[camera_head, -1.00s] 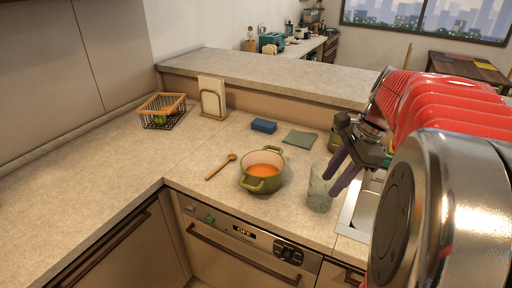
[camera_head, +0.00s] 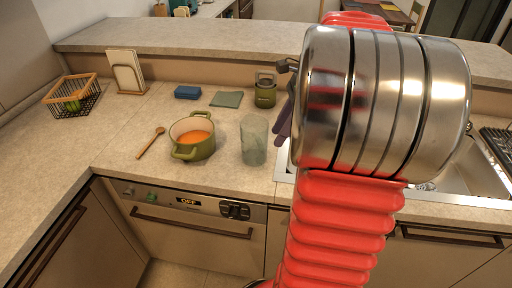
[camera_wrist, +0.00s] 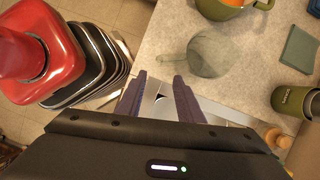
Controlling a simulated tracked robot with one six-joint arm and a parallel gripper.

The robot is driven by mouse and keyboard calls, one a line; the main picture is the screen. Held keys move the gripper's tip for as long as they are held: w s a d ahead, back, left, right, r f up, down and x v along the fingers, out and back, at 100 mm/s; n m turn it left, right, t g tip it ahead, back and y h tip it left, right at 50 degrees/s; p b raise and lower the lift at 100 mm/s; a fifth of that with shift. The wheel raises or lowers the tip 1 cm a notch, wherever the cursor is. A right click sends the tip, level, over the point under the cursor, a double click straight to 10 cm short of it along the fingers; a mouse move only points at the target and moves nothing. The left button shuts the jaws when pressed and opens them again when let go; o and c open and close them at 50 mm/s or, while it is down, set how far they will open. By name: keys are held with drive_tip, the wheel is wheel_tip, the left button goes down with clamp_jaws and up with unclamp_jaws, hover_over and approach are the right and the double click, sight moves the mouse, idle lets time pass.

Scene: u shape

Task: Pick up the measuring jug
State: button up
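The measuring jug (camera_head: 254,140) is a clear, greyish vessel standing upright on the counter, right of the green pot. In the wrist view the jug (camera_wrist: 213,55) is seen from above, beyond my fingertips and a little to the right. My gripper (camera_wrist: 161,80) shows two purple fingers spread apart with nothing between them; the jug is outside them. In the head view the fingers (camera_head: 284,122) show just right of the jug, partly hidden behind my own arm.
A green pot (camera_head: 181,152) with orange contents stands left of the jug, with a wooden spoon (camera_head: 150,143) beside it. A green canister (camera_head: 265,92), a folded cloth (camera_head: 227,99) and a blue sponge (camera_head: 188,92) lie behind. The sink (camera_head: 455,178) is at right.

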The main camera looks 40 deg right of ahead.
approach(263, 169)
drive_tip(key=shift+w+a+f, duration=0.15)
drive_tip(key=shift+w+f, duration=0.1)
drive_tip(key=shift+w, duration=0.2)
drive_tip(key=shift+w+a+f, duration=0.2)
drive_tip(key=shift+w+f, duration=0.05)
drive_tip(key=shift+w, duration=0.25)
drive_tip(key=shift+f, duration=0.1)
drive_tip(key=shift+x, duration=2.55)
drive_tip(key=shift+a, duration=0.1)
drive_tip(key=shift+c, duration=0.4)
clamp_jaws()
